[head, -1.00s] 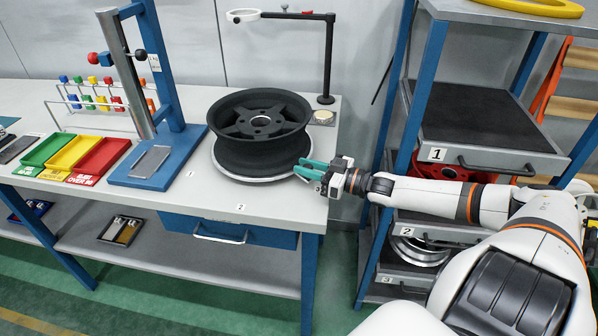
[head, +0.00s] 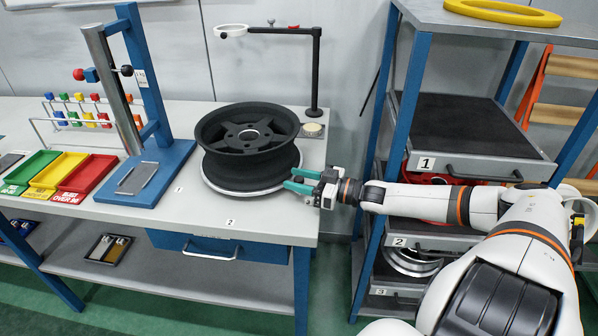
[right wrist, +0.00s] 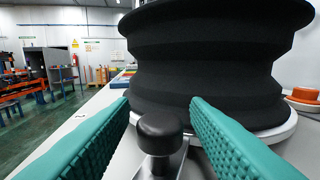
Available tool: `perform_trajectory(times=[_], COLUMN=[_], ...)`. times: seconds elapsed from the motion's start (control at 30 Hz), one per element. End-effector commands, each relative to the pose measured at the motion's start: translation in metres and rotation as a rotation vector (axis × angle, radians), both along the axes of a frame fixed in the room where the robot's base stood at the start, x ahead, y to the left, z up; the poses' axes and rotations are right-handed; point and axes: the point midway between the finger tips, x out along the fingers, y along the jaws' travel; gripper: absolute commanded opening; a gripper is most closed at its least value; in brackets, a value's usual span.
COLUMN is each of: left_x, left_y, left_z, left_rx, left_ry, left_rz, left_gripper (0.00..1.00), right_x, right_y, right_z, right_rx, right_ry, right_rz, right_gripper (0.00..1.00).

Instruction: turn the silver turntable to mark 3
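The silver turntable (head: 240,191) lies on the workbench under a black wheel (head: 250,143); only its rim shows, also in the right wrist view (right wrist: 288,131). Mark 1 (head: 179,190) and mark 2 (head: 230,222) are small labels on the bench in front of it; I see no mark 3 on the bench. A black knob (right wrist: 160,132) on a metal bracket stands at the turntable's edge. My right gripper (head: 291,180) is at the right front of the rim. Its teal fingers are open on either side of the knob, with gaps visible. My left gripper is not in view.
A blue stand (head: 150,172) is left of the wheel, with coloured trays (head: 55,175) beyond it. A black post with a ring arm (head: 316,70) rises behind the wheel. A blue shelf rack (head: 405,90) stands close to the right.

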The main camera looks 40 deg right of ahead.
Motion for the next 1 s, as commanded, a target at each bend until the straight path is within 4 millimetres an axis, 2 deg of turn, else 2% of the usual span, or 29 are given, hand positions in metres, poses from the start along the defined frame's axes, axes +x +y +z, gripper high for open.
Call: perform_trajectory(times=[0.17,0.37,1.0], left_x=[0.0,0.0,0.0], left_y=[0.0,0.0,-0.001], left_z=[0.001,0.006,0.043], left_rx=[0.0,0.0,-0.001], left_ry=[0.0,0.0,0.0], left_rz=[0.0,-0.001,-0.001], left_gripper=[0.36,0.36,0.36], right_x=[-0.001,-0.015,-0.094], right_y=[-0.001,-0.007,-0.046], right_z=[0.0,0.0,0.001], right_rx=[0.0,0.0,0.0], right_ry=[0.0,0.004,0.004], right_rz=[0.0,0.0,-0.002], right_gripper=[0.42,0.42,0.42])
